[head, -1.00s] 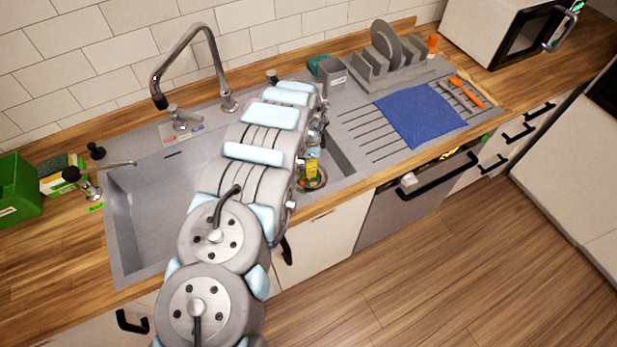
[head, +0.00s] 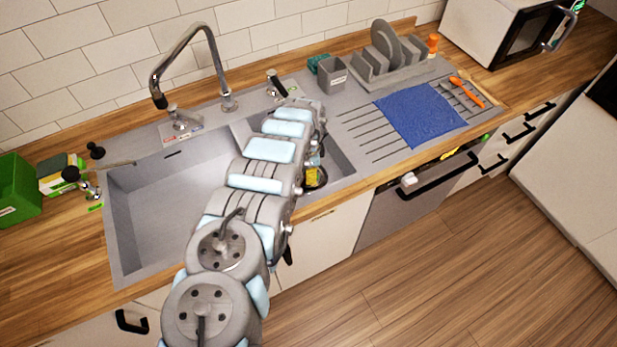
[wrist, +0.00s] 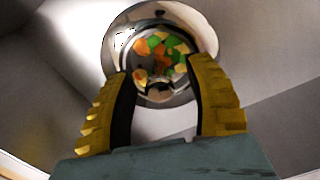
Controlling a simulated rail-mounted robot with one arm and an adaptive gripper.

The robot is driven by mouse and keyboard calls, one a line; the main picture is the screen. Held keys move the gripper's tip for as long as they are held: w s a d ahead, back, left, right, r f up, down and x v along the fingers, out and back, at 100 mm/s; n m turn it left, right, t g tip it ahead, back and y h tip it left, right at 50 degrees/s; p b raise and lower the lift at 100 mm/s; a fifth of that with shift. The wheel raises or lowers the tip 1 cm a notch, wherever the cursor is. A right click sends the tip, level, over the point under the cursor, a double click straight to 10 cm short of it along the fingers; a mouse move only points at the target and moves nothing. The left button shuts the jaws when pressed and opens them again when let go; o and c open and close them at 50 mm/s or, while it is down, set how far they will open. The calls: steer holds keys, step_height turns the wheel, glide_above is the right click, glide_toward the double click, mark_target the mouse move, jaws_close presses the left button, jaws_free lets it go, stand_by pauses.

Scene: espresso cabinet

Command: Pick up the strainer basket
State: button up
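The strainer basket (wrist: 205,38) is a round shiny metal bowl with a wide rim, in the upper middle of the wrist view. Orange, green and yellow scraps lie in it. My gripper (wrist: 158,72) is open, with its two yellow ridged fingers apart and pointing at the basket. The fingertips overlap the near part of its rim in the picture; I cannot tell whether they touch it. In the head view my gripper (head: 313,176) is low at the small right sink basin, and my arm hides much of that basin.
The large sink basin (head: 150,215) lies left of my arm, with a tall faucet (head: 190,60) behind. A blue cloth (head: 418,116) lies on the drainboard at right. A dish rack (head: 390,60) and a grey caddy (head: 331,74) stand behind. Basin walls surround the gripper closely.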

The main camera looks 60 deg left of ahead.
jaws_close()
steer(key=shift+r, duration=0.15)
steer(key=shift+r, duration=4.85)
